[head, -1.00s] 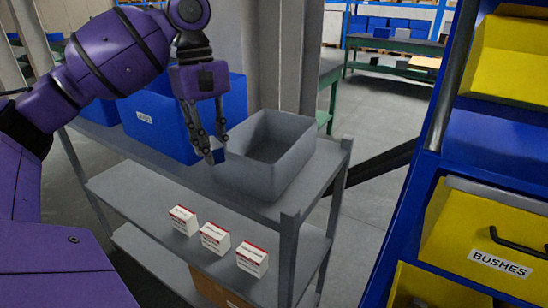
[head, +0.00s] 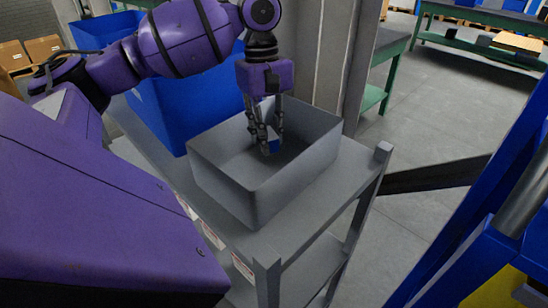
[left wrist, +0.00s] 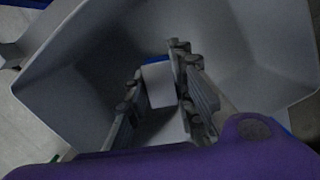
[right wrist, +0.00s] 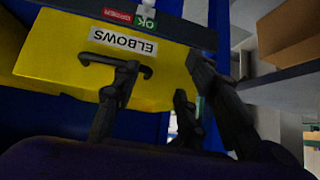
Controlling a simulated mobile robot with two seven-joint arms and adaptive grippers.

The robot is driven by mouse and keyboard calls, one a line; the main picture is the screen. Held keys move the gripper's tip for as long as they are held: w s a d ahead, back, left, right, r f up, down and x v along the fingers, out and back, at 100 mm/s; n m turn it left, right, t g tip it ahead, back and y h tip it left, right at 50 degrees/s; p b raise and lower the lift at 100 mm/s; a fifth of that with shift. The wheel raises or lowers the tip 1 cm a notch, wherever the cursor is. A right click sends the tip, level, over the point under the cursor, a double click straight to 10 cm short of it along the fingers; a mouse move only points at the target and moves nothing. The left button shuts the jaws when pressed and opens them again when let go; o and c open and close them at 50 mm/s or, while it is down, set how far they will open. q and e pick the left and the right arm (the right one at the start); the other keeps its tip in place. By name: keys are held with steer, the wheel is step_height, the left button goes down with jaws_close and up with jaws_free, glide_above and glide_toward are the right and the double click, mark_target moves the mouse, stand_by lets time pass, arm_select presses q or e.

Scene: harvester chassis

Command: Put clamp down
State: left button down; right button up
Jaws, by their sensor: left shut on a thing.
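My left gripper (head: 268,148) points down inside the open grey bin (head: 222,180) on the shelf's top board. It is shut on a small, partly blue thing, taken as the clamp (head: 274,146), mostly hidden by the fingers. In the left wrist view a pale grey piece (left wrist: 158,84) shows between the fingers (left wrist: 152,100), with the bin walls around them. I cannot tell whether the clamp touches the bin floor. My right gripper (right wrist: 158,92) shows only in the right wrist view, its fingers apart in front of a yellow drawer.
A blue bin (head: 168,105) stands left of the grey bin. A post stands behind. The yellow drawer (right wrist: 60,60) labelled ELBOWS has a dark handle (right wrist: 115,65). Blue racking is at the right.

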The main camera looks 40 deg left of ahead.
mark_target(271, 171)
arm_select(q)
steer(key=shift+w+f, duration=0.15)
steer(key=shift+f, duration=3.25)
steer(key=c, duration=1.5)
jaws_free()
steer(key=shift+f, duration=0.1)
steer(key=r, duration=0.4)
steer(key=a+r, duration=0.1)
steer(key=r, duration=0.7)
steer(key=shift+w+a+r, duration=0.1)
steer(key=shift+w+a, duration=0.2)
steer(key=shift+w, duration=0.05)
